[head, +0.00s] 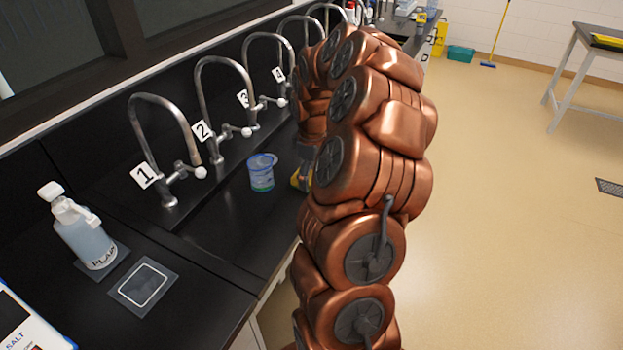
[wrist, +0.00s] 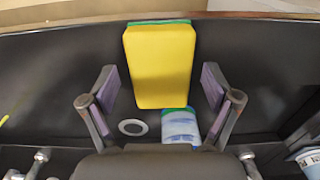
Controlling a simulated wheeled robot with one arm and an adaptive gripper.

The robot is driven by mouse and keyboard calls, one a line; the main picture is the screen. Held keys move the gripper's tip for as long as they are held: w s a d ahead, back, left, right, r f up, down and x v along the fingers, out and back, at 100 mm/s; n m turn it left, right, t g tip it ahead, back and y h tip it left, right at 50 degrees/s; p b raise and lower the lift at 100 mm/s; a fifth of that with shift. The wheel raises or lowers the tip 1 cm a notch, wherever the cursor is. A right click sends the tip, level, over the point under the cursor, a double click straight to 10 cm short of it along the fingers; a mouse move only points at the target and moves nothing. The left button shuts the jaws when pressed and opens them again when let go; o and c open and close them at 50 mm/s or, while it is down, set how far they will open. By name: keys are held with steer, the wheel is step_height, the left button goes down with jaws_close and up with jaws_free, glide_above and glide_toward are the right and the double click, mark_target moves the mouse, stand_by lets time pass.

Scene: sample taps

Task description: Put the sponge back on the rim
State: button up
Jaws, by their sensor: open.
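The sponge (wrist: 160,65) is a yellow block with a green layer along its far edge. In the wrist view it lies between my gripper's fingers, near the edge of the black counter. My gripper (wrist: 159,88) is open, with a finger on either side of the sponge and a visible gap on both sides. I cannot tell its height above the sponge. In the head view a bit of yellow, apparently the sponge (head: 299,179), shows beside my arm; my arm hides the rest and most of the gripper. The black sink rim (head: 215,262) runs along the counter front.
A blue-green cup (head: 262,172) stands left of the sponge; a cup also shows in the wrist view (wrist: 180,128), close to the sponge's near end. Numbered taps (head: 160,150) line the back. A soap bottle (head: 85,232) and a square mat (head: 143,284) are at left.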

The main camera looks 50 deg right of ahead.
step_height(320, 180, up, 11)
steer(key=b, duration=0.3)
steer(key=s+a+r, duration=0.1)
steer(key=a, duration=1.2)
steer(key=s+a+f+g, duration=0.1)
steer(key=s+a+f, duration=0.1)
steer(key=s+a, duration=1.1)
steer(key=s+a+f+m, duration=0.3)
steer(key=s+a, duration=0.3)
steer(key=s, duration=0.3)
steer(key=shift+s+a+f+g, duration=0.35)
steer(key=shift+a+f+g, duration=0.05)
steer(key=shift+f, duration=0.5)
